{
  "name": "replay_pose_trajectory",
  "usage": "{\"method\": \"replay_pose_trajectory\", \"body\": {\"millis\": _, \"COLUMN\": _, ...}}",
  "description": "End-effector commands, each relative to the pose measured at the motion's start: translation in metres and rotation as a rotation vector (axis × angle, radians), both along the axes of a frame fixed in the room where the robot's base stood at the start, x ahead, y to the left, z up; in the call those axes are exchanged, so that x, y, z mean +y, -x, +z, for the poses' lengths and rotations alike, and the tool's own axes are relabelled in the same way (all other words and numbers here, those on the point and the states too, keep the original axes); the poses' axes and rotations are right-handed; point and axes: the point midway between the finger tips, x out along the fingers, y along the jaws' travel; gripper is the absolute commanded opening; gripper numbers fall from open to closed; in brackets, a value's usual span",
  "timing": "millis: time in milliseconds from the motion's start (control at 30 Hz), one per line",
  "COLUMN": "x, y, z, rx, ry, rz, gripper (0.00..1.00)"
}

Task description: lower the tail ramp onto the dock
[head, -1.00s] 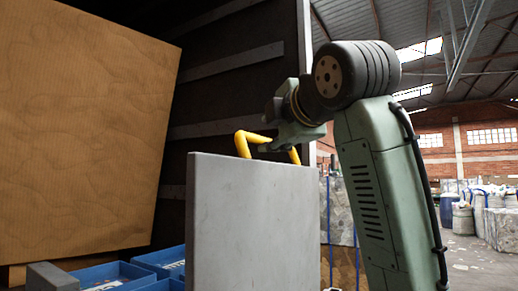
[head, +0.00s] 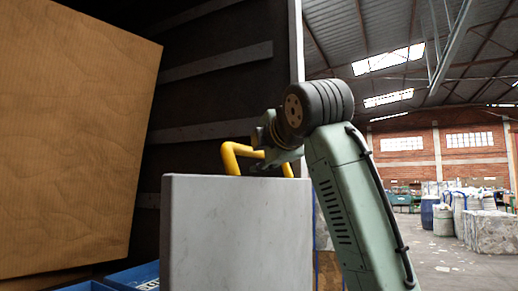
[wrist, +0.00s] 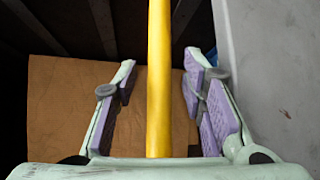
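The tail ramp (head: 235,235) is a grey panel standing upright in the middle of the head view. A yellow handle (head: 231,155) rises from its top edge. My gripper (head: 258,164) is at the handle, partly hidden by my arm in the head view. In the wrist view, the yellow bar (wrist: 159,90) runs between the two purple-padded fingers of my gripper (wrist: 162,85). Gaps show on both sides of the bar, so the gripper is open around it. The dock surface under the ramp is not clearly visible.
A large brown cardboard box (head: 70,140) stands at left inside the dark truck body. A blue crate (head: 135,277) sits low beside the ramp. Bags and bales (head: 475,215) stand far off at right, with open floor before them.

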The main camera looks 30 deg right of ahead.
Motion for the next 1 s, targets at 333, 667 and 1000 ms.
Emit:
{"method": "replay_pose_trajectory", "body": {"millis": 333, "x": -0.0036, "y": -0.0133, "z": -0.0025, "rx": 0.000, "ry": 0.000, "rz": 0.000, "gripper": 0.38}}
{"method": "replay_pose_trajectory", "body": {"millis": 667, "x": -0.0033, "y": -0.0129, "z": -0.0023, "rx": -0.001, "ry": 0.000, "rz": 0.000, "gripper": 0.23}}
{"method": "replay_pose_trajectory", "body": {"millis": 1000, "x": -0.0032, "y": -0.0129, "z": -0.0021, "rx": -0.001, "ry": 0.000, "rz": 0.000, "gripper": 0.01}}
